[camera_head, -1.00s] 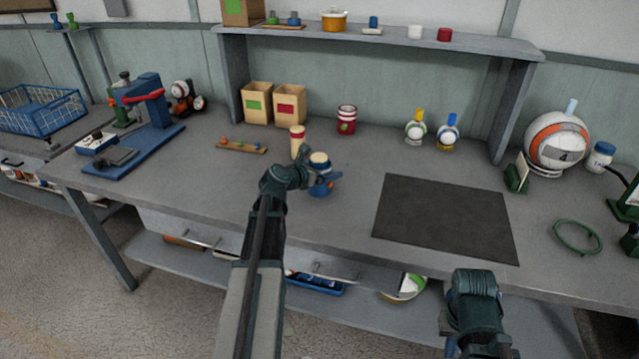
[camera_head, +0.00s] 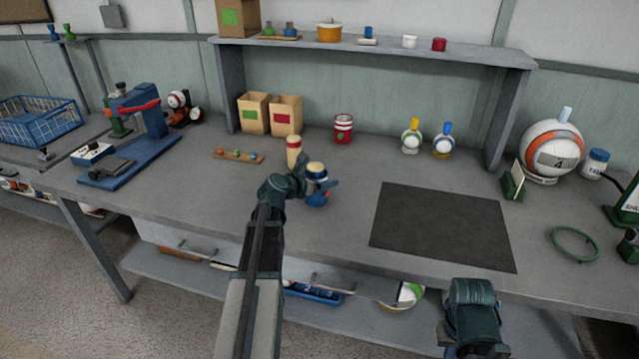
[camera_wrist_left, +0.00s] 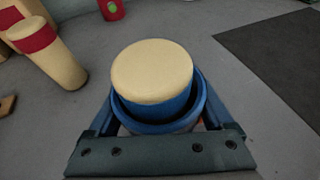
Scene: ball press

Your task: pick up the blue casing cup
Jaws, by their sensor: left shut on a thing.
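The blue casing cup (camera_head: 316,199) is near the middle of the table, left of the dark mat. In the left wrist view its blue rim (camera_wrist_left: 203,101) surrounds a blue piece with a round cream top (camera_wrist_left: 152,72). My left gripper (camera_wrist_left: 158,118) is shut on the cup, with one blue finger on each side. In the head view the left gripper (camera_head: 314,187) partly covers the cup. I cannot tell whether its base touches the table. My right arm shows at the bottom right, but its gripper fingers are not visible.
A cream cylinder with a red band (camera_head: 293,152) stands close behind the cup. A dark mat (camera_head: 443,226) lies to the right. A small rack (camera_head: 238,156) and blue press (camera_head: 140,130) stand left. The table in front of the mat is clear.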

